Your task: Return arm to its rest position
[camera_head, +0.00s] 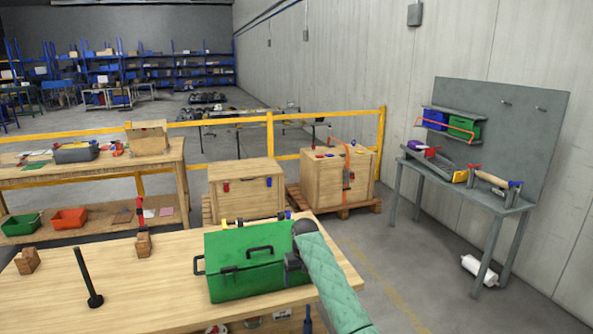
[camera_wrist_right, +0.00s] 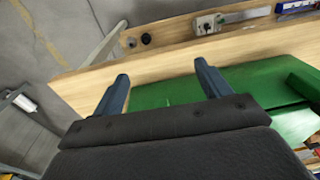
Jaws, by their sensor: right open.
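My right arm (camera_head: 330,280), in a pale green quilted sleeve, reaches in from the bottom of the head view, over the right end of the wooden table (camera_head: 150,290). My right gripper (camera_head: 292,264) is at the right side of the green toolbox (camera_head: 240,276), partly hidden by the wrist. In the right wrist view the gripper (camera_wrist_right: 163,78) shows two dark fingers spread apart with nothing between them. The green toolbox (camera_wrist_right: 165,92) lies beneath and beyond them there. I cannot tell whether the fingers touch it. My left gripper is not in view.
On the table stand a black post (camera_head: 87,278) and wooden blocks (camera_head: 28,260). Two wooden crates (camera_head: 246,190) (camera_head: 340,173) stand behind it. A grey workbench (camera_head: 470,190) is at the right wall. The floor between table and workbench looks clear.

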